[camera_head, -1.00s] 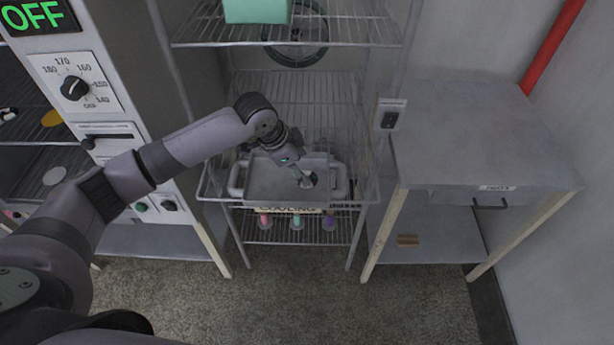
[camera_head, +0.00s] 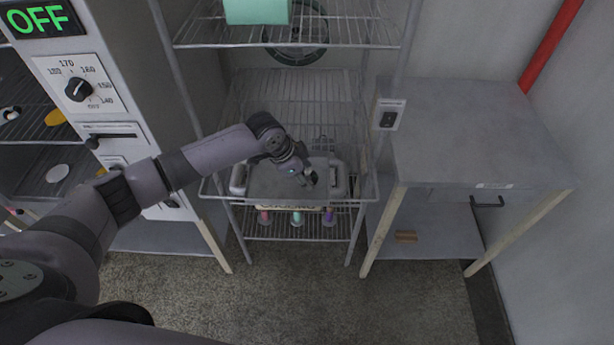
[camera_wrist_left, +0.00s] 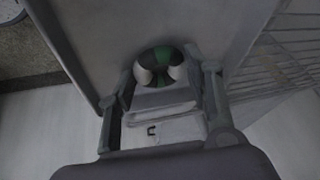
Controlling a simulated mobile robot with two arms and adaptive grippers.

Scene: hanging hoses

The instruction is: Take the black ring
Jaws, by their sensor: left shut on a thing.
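My left gripper (camera_head: 308,179) is over the grey tray (camera_head: 262,183) on the wire rack, pointing down. In the left wrist view my left gripper (camera_wrist_left: 164,90) is shut on a small round thing (camera_wrist_left: 160,60) with dark, green and pale parts. The round thing sits between the fingertips against the grey tray surface; I cannot tell whether it is the black ring. In the head view the gripper hides most of it. My right gripper is out of view.
A wire rack (camera_head: 300,90) has shelves above and below the tray. A dark wheel (camera_head: 296,40) is behind it. A grey table (camera_head: 470,130) stands right; an oven with a dial (camera_head: 79,89) stands left.

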